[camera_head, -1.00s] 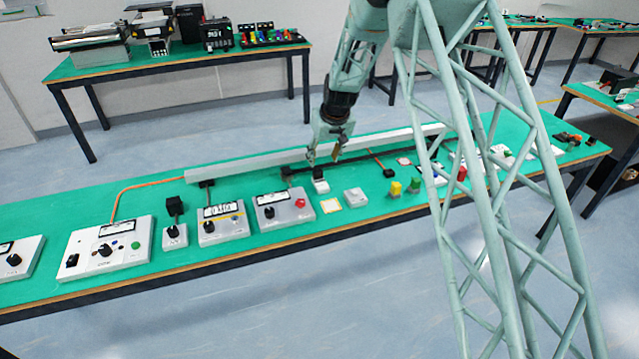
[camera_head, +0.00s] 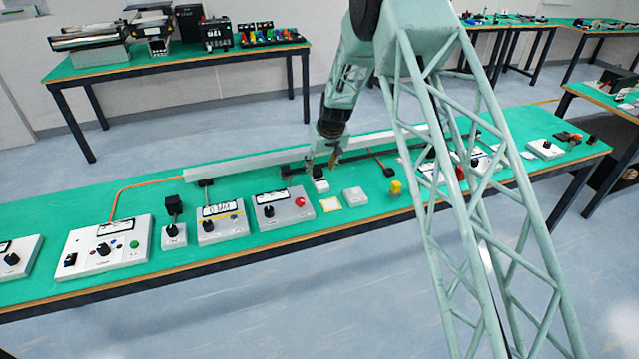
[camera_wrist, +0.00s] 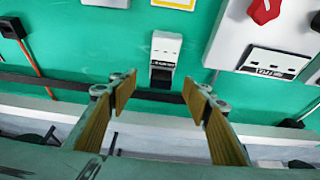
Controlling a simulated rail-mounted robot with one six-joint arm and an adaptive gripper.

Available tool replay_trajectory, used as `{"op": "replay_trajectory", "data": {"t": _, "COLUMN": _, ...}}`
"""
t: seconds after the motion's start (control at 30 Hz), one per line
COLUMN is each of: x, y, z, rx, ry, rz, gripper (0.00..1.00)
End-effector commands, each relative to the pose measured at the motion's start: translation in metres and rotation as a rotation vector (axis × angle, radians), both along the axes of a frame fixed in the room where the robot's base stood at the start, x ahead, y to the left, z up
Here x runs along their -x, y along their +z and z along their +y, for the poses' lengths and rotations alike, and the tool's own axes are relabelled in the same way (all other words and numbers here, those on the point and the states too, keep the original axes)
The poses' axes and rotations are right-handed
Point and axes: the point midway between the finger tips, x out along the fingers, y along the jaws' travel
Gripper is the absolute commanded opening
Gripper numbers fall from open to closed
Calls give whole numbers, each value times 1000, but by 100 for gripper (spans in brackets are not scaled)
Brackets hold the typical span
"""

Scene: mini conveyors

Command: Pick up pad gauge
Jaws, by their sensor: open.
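A small white block with a dark label and a grey-black end (camera_wrist: 164,58) lies ahead of my gripper in the wrist view. I take it for the pad gauge, but its label is too small to read. In the head view the white block (camera_head: 321,186) stands on the green bench, just in front of the long rail. My gripper (camera_head: 322,169) is just above and behind it there. In the wrist view my gripper (camera_wrist: 160,91) is open and empty, its two yellow-padded fingers spread to either side of the block's near end and apart from it.
A grey control box with a red knob (camera_head: 300,202) stands left of the block. A yellow-edged card (camera_head: 330,204) and a white block (camera_head: 355,196) lie close in front. The rail (camera_head: 250,160) and a dark bar (camera_wrist: 60,82) run behind.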

Motion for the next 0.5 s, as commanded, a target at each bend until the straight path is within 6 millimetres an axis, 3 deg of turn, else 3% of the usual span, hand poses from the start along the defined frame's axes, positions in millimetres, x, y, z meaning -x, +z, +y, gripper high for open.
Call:
{"op": "replay_trajectory", "data": {"t": 0.2, "x": -4, "y": -11, "z": 2, "rx": 0, "ry": 0, "rz": 0, "gripper": 44}}
{"op": "replay_trajectory", "data": {"t": 0.5, "x": -4, "y": -12, "z": 2, "rx": 0, "ry": 0, "rz": 0, "gripper": 44}}
